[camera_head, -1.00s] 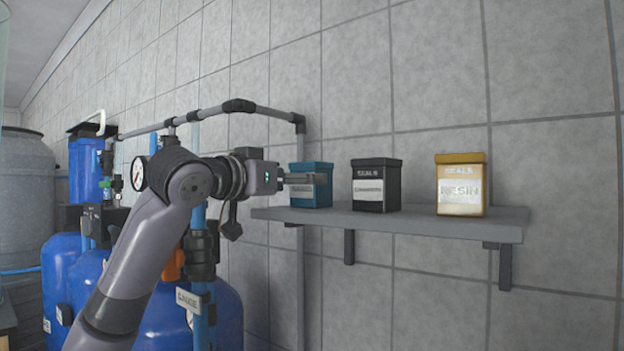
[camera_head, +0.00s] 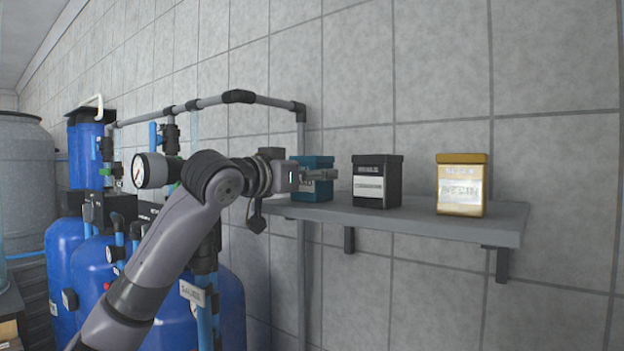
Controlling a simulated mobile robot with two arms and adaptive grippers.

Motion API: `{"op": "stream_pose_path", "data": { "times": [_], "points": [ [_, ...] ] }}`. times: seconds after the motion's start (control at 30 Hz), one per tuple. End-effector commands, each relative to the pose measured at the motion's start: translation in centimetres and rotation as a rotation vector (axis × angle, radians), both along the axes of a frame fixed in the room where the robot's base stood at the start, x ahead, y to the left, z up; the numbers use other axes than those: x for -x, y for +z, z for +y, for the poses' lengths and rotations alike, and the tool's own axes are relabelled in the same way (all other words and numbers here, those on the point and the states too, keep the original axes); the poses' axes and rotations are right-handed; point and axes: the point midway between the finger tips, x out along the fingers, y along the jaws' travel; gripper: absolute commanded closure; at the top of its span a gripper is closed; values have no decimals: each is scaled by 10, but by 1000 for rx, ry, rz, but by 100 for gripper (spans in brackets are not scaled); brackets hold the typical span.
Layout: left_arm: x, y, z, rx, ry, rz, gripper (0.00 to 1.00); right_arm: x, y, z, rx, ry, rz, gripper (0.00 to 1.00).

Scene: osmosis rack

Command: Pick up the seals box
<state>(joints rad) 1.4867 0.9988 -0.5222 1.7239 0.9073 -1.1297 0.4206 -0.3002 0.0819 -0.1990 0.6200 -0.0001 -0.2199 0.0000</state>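Three lidded boxes stand in a row on a grey wall shelf (camera_head: 440,230). The left one is a teal box (camera_head: 322,192), partly hidden by my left gripper. The middle one is a black box (camera_head: 377,183) with a pale label and small lettering that looks like "SEALS". The right one is a gold box (camera_head: 461,184) with a pale label. My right gripper is not in view.
Blue tanks (camera_head: 95,275), grey pipes (camera_head: 270,107) and a pressure gauge (camera_head: 150,170) stand at the left, near my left arm. A tiled wall is behind the shelf. The air in front of the black and gold boxes is clear.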

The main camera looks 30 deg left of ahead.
Motion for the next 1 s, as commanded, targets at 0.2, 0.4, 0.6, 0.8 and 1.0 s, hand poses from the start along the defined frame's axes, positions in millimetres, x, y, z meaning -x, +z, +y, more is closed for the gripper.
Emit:
{"op": "stream_pose_path", "data": {
  "times": [0.2,0.4,0.6,0.8,1.0],
  "points": [
    [0,0,0,0,0,0,64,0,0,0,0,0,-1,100],
    [0,0,0,0,0,0,78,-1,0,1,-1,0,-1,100],
    [0,1,0,0,0,-1,81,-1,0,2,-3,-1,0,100],
    [0,6,0,1,0,-3,81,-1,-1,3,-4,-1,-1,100],
    [1,33,-1,3,-3,-7,81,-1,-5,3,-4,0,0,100]
  ]
}}
